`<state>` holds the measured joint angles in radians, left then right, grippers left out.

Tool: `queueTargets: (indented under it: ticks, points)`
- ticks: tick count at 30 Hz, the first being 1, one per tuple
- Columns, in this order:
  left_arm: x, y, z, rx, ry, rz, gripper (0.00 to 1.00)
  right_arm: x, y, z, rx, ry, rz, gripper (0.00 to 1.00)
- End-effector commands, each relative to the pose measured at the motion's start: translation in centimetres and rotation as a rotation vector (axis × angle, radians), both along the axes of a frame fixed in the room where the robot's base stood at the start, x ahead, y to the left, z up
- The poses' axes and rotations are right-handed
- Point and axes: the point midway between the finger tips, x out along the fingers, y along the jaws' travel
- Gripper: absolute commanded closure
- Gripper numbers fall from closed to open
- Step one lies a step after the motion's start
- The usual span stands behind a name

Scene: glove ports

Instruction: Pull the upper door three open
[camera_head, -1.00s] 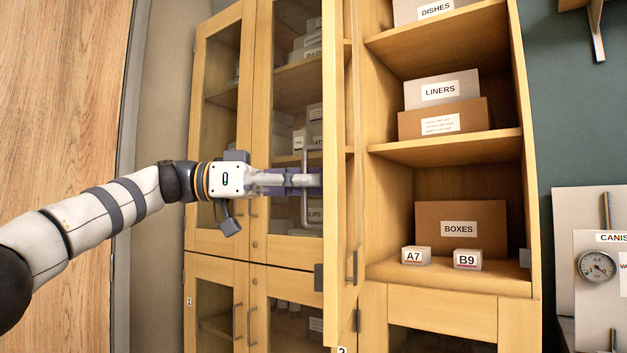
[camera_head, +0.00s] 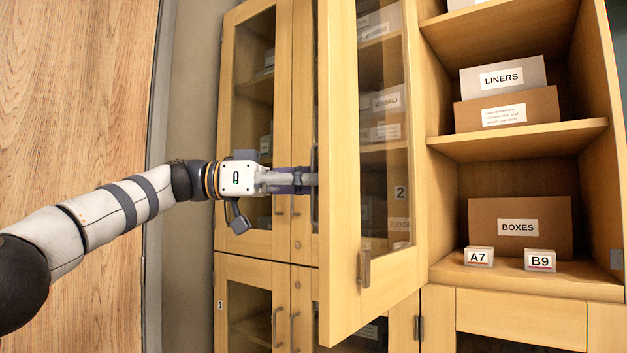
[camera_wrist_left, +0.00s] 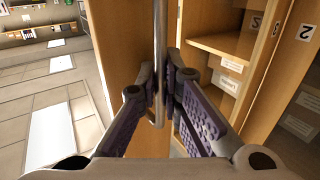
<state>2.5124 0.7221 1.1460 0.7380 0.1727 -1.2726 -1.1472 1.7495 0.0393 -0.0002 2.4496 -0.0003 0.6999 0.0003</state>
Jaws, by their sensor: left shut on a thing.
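The upper door (camera_head: 338,200) has a wooden frame and a glass pane. It stands swung out toward me, and the shelves to its right are exposed. Its handle (camera_wrist_left: 160,40) is an upright metal bar, seen running between my fingers in the left wrist view. My left gripper (camera_head: 308,181) is shut on this handle at the left side of the door. The door edge partly hides the fingertips and handle in the head view. The left wrist view shows the purple-padded fingers (camera_wrist_left: 165,105) on both sides of the bar. My right gripper is not in view.
The exposed shelves hold LINERS (camera_head: 502,77) and BOXES (camera_head: 520,225) cartons and small A7 (camera_head: 479,256) and B9 (camera_head: 540,260) blocks. A closed glass door (camera_head: 228,140) stands left. Lower doors (camera_head: 225,310) sit below. A wooden panel (camera_head: 75,90) is at far left.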

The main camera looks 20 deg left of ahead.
Motion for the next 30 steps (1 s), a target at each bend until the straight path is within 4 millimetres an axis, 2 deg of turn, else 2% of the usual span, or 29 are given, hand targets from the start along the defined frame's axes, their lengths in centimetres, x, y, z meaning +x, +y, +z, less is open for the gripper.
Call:
queueTargets:
  ticks: [15, 16, 18, 27, 30]
  points:
    - [0.1, 0.0, -0.4, 0.006, 0.007, -0.002, 1.0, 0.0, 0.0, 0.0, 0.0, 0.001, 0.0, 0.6]
    - [0.1, 0.0, -0.4, 0.006, 0.007, -0.003, 0.86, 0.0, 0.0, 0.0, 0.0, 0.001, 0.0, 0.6]
    - [0.1, 0.0, -0.4, 0.005, 0.006, -0.002, 0.72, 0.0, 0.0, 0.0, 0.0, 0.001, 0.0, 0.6]
    - [0.0, 0.1, -0.1, 0.002, 0.002, -0.001, 0.72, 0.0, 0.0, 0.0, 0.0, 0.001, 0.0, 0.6]
    - [-0.4, 1.3, -0.1, 0.001, 0.001, 0.002, 0.72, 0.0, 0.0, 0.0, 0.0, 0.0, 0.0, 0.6]
